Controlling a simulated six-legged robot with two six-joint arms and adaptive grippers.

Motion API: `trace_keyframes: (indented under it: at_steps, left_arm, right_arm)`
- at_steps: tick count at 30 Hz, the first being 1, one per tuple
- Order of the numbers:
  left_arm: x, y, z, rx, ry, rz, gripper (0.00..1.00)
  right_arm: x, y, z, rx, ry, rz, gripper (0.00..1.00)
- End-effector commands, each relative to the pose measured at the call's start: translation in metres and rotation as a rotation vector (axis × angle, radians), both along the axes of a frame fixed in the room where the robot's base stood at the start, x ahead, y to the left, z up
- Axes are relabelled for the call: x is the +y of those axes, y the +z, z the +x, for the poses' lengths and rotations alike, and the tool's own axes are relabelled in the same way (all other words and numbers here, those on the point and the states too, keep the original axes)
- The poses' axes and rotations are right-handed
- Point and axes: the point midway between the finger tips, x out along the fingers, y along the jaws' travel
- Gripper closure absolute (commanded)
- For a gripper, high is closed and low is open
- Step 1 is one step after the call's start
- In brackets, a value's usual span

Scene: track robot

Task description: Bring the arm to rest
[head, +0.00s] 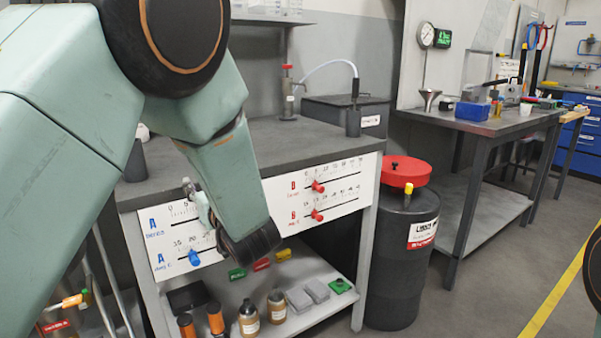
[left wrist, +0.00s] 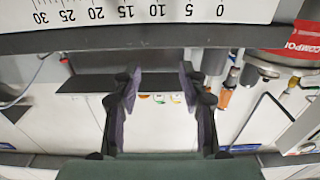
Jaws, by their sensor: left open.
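My left arm (head: 215,170) comes in from the left of the head view and bends down in front of the bench's slider panel. My left gripper (left wrist: 160,85) shows in the left wrist view with its two dark fingers apart and nothing between them. In the head view the arm hides most of the gripper, and its fingers cannot be made out clearly. A white scale strip (left wrist: 150,12) with printed numbers runs along the top of the wrist view, beyond the fingertips. My right gripper is not in view.
The slider panel (head: 335,187) has red knobs (head: 318,187) and a blue knob (head: 194,258). Bottles (head: 277,306) and small blocks stand on the shelf below. A dark drum (head: 400,265) with a red lid stands right of the bench.

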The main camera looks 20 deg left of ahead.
Motion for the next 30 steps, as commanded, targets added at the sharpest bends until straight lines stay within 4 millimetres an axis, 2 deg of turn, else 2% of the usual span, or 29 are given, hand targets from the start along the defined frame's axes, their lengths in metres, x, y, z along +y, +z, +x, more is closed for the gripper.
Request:
trace_keyframes:
  at_steps: [4,7,8,11,14,17,20,21,23,25,30]
  left_arm:
    - [-0.008,-0.01,0.007,0.006,-0.055,-0.046,0.57]
    - [-0.025,-0.035,0.011,0.084,-0.178,-0.086,0.57]
    - [-0.031,-0.048,0.01,0.123,-0.222,-0.102,0.57]
    - [-0.05,-0.102,-0.008,0.298,-0.347,-0.166,0.57]
    - [-0.066,-0.152,-0.037,0.463,-0.437,-0.23,0.57]
    - [-0.08,-0.197,-0.077,0.629,-0.508,-0.296,0.57]
    - [-0.094,-0.236,-0.126,0.796,-0.569,-0.368,0.57]
    - [-0.098,-0.249,-0.148,0.862,-0.591,-0.398,0.57]
    - [-0.106,-0.266,-0.182,0.96,-0.619,-0.444,0.57]
    - [-0.113,-0.281,-0.225,1.073,-0.647,-0.499,0.57]
    - [-0.127,-0.298,-0.325,1.306,-0.69,-0.619,0.57]
  right_arm:
    - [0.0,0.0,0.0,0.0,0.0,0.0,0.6]
    - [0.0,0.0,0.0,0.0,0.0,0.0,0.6]
    - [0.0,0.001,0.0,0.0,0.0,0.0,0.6]
    - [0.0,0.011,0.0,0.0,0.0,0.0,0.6]
    - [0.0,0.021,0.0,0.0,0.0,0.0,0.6]
    - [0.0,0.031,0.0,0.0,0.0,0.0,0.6]
    - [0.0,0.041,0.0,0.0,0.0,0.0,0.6]
    - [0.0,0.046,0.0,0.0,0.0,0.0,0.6]
    - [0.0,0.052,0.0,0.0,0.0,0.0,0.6]
    - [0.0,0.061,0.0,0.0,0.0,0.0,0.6]
    - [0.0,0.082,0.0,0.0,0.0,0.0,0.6]
